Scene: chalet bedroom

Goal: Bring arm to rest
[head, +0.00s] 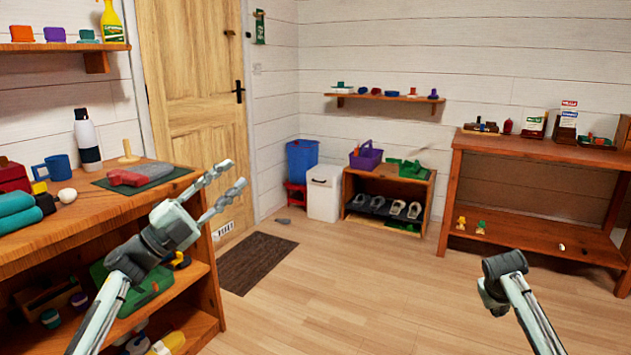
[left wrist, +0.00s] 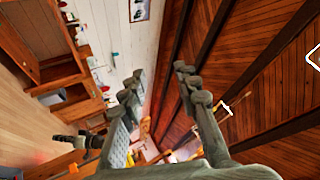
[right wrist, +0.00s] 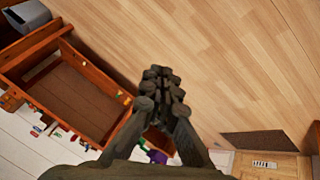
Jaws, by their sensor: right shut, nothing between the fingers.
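My left gripper (head: 239,173) is raised in the head view, in front of the wooden door and beside the workbench's right end. Its fingers point up and to the right. It also shows in the left wrist view (left wrist: 158,75), with its two fingers apart and nothing between them. My right gripper (right wrist: 160,74) shows in the right wrist view with its fingers together and empty, above the wood floor. In the head view only a part of my right arm (head: 510,285) shows at the lower right; I cannot make out its fingers there.
The wooden workbench (head: 112,212) at left carries a bottle, a blue mug and a red-grey item on a dark mat. A low shoe rack (head: 345,200) and a white bin (head: 323,195) stand at the back. A wooden table (head: 520,151) stands at right. The middle floor is clear.

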